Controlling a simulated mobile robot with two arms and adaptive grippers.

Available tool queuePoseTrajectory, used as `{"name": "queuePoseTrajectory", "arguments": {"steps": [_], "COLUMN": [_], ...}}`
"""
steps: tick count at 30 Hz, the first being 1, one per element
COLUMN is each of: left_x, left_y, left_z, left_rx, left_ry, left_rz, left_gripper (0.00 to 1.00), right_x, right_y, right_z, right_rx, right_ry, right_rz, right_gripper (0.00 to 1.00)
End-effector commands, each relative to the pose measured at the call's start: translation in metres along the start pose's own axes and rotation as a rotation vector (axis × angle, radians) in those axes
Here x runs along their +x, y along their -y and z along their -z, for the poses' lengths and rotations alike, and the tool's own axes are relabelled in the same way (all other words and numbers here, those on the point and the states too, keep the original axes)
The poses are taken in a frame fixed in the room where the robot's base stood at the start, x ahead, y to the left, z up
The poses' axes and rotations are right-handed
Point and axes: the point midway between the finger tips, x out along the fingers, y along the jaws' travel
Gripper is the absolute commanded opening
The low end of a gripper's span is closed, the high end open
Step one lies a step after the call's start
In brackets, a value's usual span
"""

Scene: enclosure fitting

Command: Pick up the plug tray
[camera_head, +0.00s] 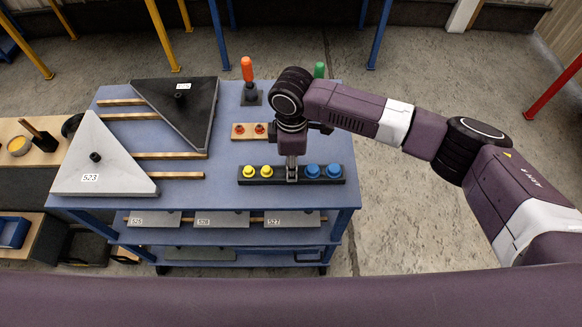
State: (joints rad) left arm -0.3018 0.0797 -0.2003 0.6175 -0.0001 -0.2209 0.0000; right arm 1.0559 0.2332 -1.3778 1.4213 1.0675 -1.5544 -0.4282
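A long black tray (264,182) lies near the front edge of the blue table, with yellow plugs (250,171) in its left part and blue plugs (312,170) in its right part. My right gripper (291,177) points straight down at the middle of this tray, between the yellow and blue plugs. Its fingertips are at the tray; whether they are closed on it is too small to tell. The tray looks flat on the table. My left gripper is not in view.
A wooden holder with red plugs (239,132) sits just behind. An orange-handled tool (247,72) and a green-topped one (319,69) stand at the back. A grey triangular panel (110,160) and a black one (190,105) lie on wooden strips to the left. Labelled panels fill the shelf below.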

Motion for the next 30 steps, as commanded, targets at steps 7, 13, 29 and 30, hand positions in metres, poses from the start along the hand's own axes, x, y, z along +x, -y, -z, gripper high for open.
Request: {"name": "queuePoseTrajectory", "arguments": {"steps": [7, 13, 29, 30], "left_x": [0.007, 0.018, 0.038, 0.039], "left_y": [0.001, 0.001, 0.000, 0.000], "left_z": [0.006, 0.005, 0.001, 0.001], "left_rx": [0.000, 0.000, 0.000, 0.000], "left_ry": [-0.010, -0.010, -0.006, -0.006], "left_rz": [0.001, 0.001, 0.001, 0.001], "left_gripper": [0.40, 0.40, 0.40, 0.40], "right_x": [-0.025, -0.074, -0.191, -0.194], "right_y": [-0.001, -0.002, -0.001, -0.001], "right_z": [0.001, 0.001, 0.000, 0.000], "right_rx": [-0.001, -0.002, 0.000, 0.001], "right_ry": [-0.002, -0.004, -0.001, -0.001], "right_rz": [-0.004, -0.006, -0.001, -0.001], "right_gripper": [0.03, 0.03, 0.03, 0.03]}}
